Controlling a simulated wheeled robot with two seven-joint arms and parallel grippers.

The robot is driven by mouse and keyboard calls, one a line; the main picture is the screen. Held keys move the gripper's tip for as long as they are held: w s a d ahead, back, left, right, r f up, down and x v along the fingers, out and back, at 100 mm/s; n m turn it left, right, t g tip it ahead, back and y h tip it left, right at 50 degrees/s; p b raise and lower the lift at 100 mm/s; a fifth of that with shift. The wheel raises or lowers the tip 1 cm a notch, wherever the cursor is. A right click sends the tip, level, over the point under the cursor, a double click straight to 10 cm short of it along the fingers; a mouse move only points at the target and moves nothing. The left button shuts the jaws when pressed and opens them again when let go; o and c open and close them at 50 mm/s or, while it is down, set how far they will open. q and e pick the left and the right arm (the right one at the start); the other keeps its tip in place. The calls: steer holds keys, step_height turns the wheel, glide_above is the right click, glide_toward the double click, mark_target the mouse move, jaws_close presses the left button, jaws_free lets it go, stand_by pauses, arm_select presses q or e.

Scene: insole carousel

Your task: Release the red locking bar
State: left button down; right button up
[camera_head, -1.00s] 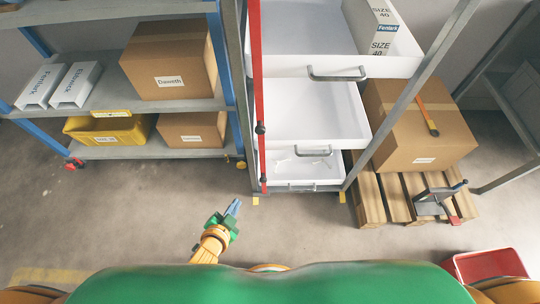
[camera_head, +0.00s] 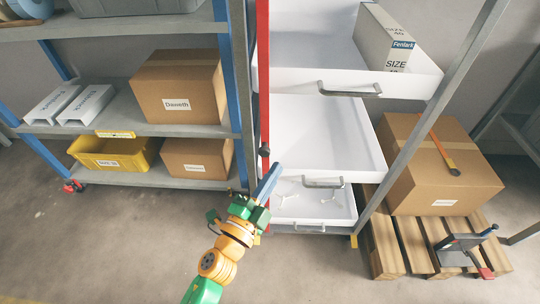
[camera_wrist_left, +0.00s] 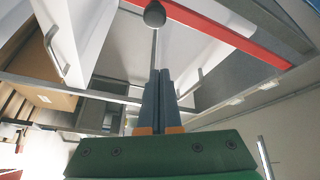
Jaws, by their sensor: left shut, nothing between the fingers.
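The red locking bar (camera_head: 263,80) runs upright along the left front post of the white drawer rack. A dark knob (camera_head: 264,151) sits on the bar. My left gripper (camera_head: 270,180) is shut and empty, its fingertips pointing up, just below and right of the knob in the head view. In the left wrist view, the gripper's fingers (camera_wrist_left: 158,85) are together, and the knob (camera_wrist_left: 154,14) shows ahead of them, apart from the tips. The red bar (camera_wrist_left: 225,32) crosses the upper right there. My right gripper is out of view.
White drawers with grey handles (camera_head: 348,90) stand partly pulled out right of the bar. A shelf (camera_head: 160,130) with boxes and a yellow bin (camera_head: 112,153) is on the left. A wooden pallet (camera_head: 405,235) with a large carton (camera_head: 440,165) and a pallet-top tool (camera_head: 465,248) is on the right.

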arm_select(q)
steer(key=w, duration=0.4)
steer(key=w+a+f+b, duration=0.1)
steer(key=shift+w, duration=0.4)
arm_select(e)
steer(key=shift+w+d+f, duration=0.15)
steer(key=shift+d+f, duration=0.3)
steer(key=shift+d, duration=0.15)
arm_select(q)
steer(key=a+p, duration=0.1)
steer(key=a, duration=0.4)
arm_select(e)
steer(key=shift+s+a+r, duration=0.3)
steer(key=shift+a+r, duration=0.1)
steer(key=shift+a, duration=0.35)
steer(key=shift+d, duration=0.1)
